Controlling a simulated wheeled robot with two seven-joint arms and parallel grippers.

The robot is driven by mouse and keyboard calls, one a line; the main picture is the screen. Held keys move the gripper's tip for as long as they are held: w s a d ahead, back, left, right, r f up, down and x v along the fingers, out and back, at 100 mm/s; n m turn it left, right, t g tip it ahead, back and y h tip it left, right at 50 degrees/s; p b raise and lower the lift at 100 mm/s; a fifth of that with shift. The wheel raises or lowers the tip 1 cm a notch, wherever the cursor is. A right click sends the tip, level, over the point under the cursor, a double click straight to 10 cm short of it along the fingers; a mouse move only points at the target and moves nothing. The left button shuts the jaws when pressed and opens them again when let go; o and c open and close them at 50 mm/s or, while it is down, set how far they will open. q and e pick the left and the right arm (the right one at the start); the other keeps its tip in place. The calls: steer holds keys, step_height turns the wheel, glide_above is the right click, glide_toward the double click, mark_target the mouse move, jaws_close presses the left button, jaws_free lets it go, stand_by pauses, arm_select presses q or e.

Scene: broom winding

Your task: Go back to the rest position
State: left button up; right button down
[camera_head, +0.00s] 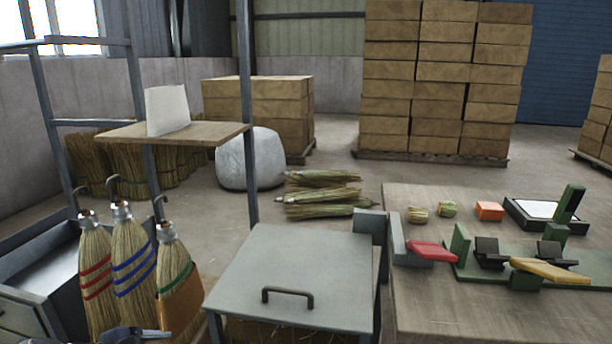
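Part of what looks like my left gripper (134,336) shows at the bottom edge on the left, in front of the brooms. Most of it is cut off, so I cannot tell whether it is open or shut. My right gripper is not in view. Three brooms hang heads down from hooks at the left: one with red bands (96,275), one with blue bands (133,262), and one with a green band and an orange-brown lower part (178,285).
A metal post (247,110) rises near the shelf (175,133).

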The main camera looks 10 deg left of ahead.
arm_select(q)
steer(key=s+d+r+m+g+p, duration=0.1)
steer(key=s+d+m, duration=0.4)
steer(key=s+m, duration=0.4)
steer(key=s+d+m+g, duration=0.2)
steer(key=s+d+m, duration=0.35)
steer(key=m, duration=0.55)
step_height(320, 180, up, 27)
steer(key=p, duration=2.6)
steer(key=shift+s+a+f+y, duration=0.2)
steer(key=shift+s+y, duration=0.15)
steer(key=shift+y, duration=0.05)
